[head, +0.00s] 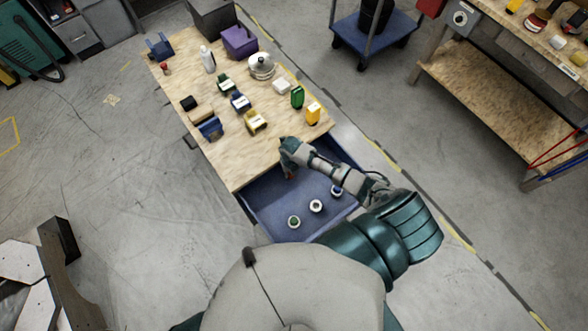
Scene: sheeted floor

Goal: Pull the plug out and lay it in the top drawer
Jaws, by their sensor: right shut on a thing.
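My right gripper (289,168) is over the back part of the open blue drawer (268,206), close to the near edge of the wooden table top. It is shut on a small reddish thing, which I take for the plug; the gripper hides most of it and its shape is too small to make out. The drawer is pulled out toward me. Several white-rimmed round things lie in it: one with a green middle (294,222), a white one (316,206) and one with a blue middle (337,190). My left gripper is out of view.
The table top (240,165) holds green, blue and yellow blocks, a green can (297,97), a yellow can (313,112), a pot (261,66), a white bottle (208,59) and a purple box (239,42). Its near part is bare. A blue cart (372,40) stands behind.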

